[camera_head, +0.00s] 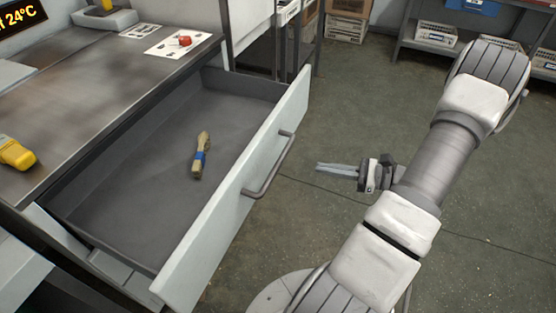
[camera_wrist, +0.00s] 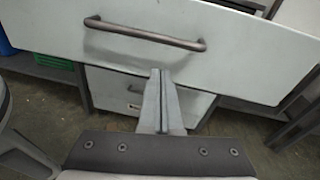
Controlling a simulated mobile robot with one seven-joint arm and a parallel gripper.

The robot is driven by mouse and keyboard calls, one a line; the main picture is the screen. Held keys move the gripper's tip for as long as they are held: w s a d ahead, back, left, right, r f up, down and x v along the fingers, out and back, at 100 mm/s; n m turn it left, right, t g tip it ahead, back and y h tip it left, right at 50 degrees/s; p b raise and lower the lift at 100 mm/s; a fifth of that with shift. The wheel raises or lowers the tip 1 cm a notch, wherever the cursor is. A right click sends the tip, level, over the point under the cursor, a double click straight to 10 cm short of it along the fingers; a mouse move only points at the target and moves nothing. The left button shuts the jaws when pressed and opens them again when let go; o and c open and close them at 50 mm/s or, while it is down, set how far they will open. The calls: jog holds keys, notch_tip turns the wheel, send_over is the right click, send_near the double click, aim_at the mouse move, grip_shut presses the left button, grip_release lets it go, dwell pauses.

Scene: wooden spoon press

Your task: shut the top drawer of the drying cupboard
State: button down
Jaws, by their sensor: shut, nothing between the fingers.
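The top drawer (camera_head: 120,200) of the cupboard is pulled well out in the head view. Its pale front (camera_head: 228,215) carries a grey bar handle (camera_head: 270,168). A small object with a blue band (camera_head: 200,158) lies inside the drawer. My gripper (camera_head: 319,167) is shut and empty, to the right of the drawer front and apart from the handle. In the wrist view, the drawer front (camera_wrist: 240,58) spans the top, with the handle (camera_wrist: 145,34) above and slightly left of my fingertips (camera_wrist: 161,72). Whether the fingertips touch the front cannot be told.
The worktop (camera_head: 95,95) above the drawer holds a yellow item (camera_head: 15,153) and a sheet with a red item (camera_head: 180,42). Lower drawer fronts (camera_wrist: 115,90) show in the wrist view. The floor (camera_head: 480,200) around my arm is clear. Shelving (camera_head: 430,45) stands at the back right.

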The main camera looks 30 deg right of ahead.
jog(key=d+f+m+t, duration=0.1)
jog(key=f+m+t, duration=0.1)
jog(key=b, duration=0.3)
send_near(271, 154)
jog(key=shift+h, duration=0.3)
jog(key=x, duration=0.6)
jog(key=shift+a+r, duration=0.25)
jog(key=shift+a, duration=0.1)
jog(key=shift+w+a, duration=0.1)
jog(key=shift+w, duration=0.1)
jog(key=shift+w+a+r, duration=0.1)
jog(key=shift+w+a, duration=0.3)
jog(key=shift+w, duration=0.05)
jog(key=x, duration=1.4)
jog(key=p+x, duration=0.1)
jog(key=x, duration=1.4)
jog(key=shift+w+a+r, duration=0.1)
jog(key=shift+r, duration=0.05)
jog(key=shift+w+a+r, duration=0.2)
jog(key=shift+w+r, duration=0.05)
jog(key=shift+w, duration=0.05)
